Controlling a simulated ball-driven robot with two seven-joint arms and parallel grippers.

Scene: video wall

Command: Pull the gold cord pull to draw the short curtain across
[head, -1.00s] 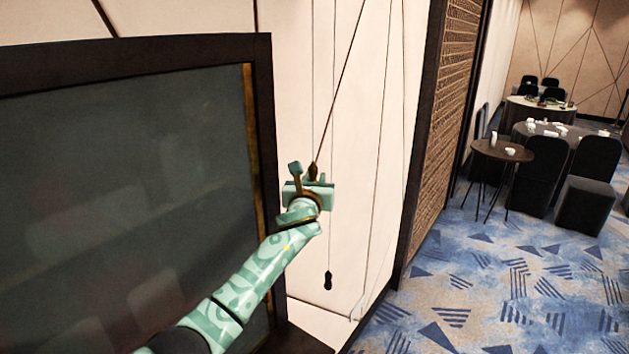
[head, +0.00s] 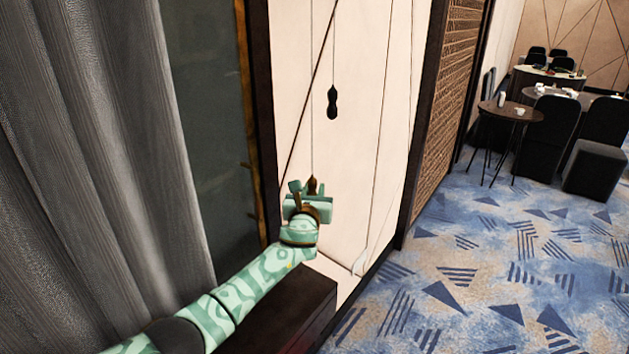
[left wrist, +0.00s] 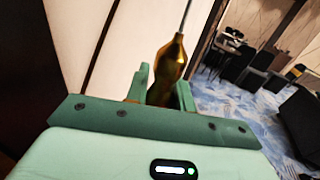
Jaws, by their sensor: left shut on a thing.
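The gold cord pull (left wrist: 171,62) hangs on a thin cord and sits between the two green fingers of my left gripper (left wrist: 162,88) in the left wrist view. In the head view the left gripper (head: 309,192) is shut on it, and the tip of the pull (head: 312,185) shows above the fingers. The cord runs straight up from it. The short grey curtain (head: 120,130) hangs at the left of the head view and covers much of the dark panel. My right gripper is not in view.
A dark second pull (head: 332,103) hangs on a cord above my left gripper. A dark ledge (head: 285,315) lies below my left forearm. A small round table (head: 510,112) and black chairs stand at the right. The patterned carpet (head: 480,270) is clear.

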